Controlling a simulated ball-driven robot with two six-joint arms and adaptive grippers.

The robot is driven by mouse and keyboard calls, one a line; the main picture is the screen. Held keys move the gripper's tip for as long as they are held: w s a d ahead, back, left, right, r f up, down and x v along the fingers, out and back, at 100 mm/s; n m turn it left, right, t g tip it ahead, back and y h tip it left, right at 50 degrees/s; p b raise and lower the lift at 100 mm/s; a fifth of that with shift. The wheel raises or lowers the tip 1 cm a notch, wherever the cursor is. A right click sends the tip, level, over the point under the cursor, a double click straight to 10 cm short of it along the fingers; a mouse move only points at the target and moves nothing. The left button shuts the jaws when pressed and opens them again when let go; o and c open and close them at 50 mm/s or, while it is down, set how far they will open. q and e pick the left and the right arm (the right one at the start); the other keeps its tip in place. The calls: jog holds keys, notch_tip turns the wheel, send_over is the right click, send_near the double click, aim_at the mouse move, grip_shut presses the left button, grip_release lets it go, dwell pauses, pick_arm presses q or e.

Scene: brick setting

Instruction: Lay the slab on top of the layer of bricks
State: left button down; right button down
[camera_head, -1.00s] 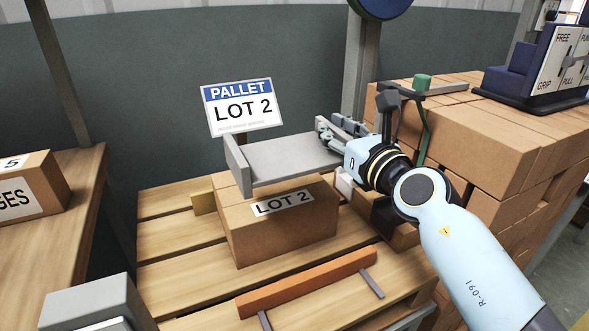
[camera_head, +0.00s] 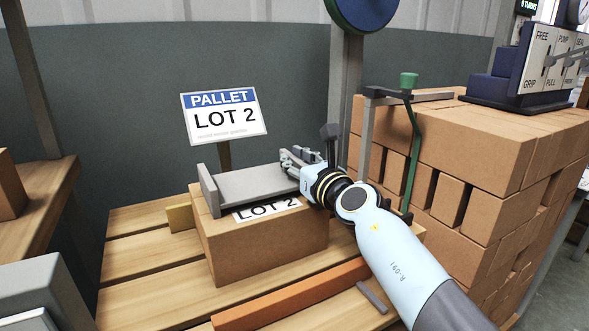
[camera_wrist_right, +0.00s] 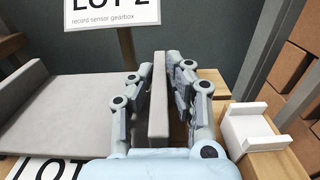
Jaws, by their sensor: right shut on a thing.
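The grey slab (camera_head: 250,187), a flat plate with a raised lip at each end, is level over the brown brick layer (camera_head: 268,250) marked LOT 2. Its near edge overlaps the top of the label in the head view; I cannot tell whether it touches the bricks. My right gripper (camera_head: 292,162) is shut on the slab's right lip. In the right wrist view, the fingers (camera_wrist_right: 160,80) stand on both sides of that lip, and the plate (camera_wrist_right: 85,110) runs off to the left. My left gripper is not in view.
The layer rests on a wooden pallet (camera_head: 140,245). A PALLET LOT 2 sign (camera_head: 224,118) stands behind it. An orange bar (camera_head: 290,296) lies in front. A tall brown stack (camera_head: 480,150) with a green-handled bracket (camera_head: 412,140) is on the right. A white bracket (camera_wrist_right: 255,128) is beside the gripper.

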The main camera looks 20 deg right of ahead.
jog(key=c, duration=1.3)
grip_release()
jog(key=shift+r, duration=0.1)
jog(key=shift+s, duration=0.3)
jog(key=s, duration=0.3)
jog(key=s+d+p, duration=0.1)
jog(key=s, duration=0.3)
jog(key=s+d+p, duration=0.1)
jog(key=s, duration=0.3)
jog(key=shift+s+d, duration=0.15)
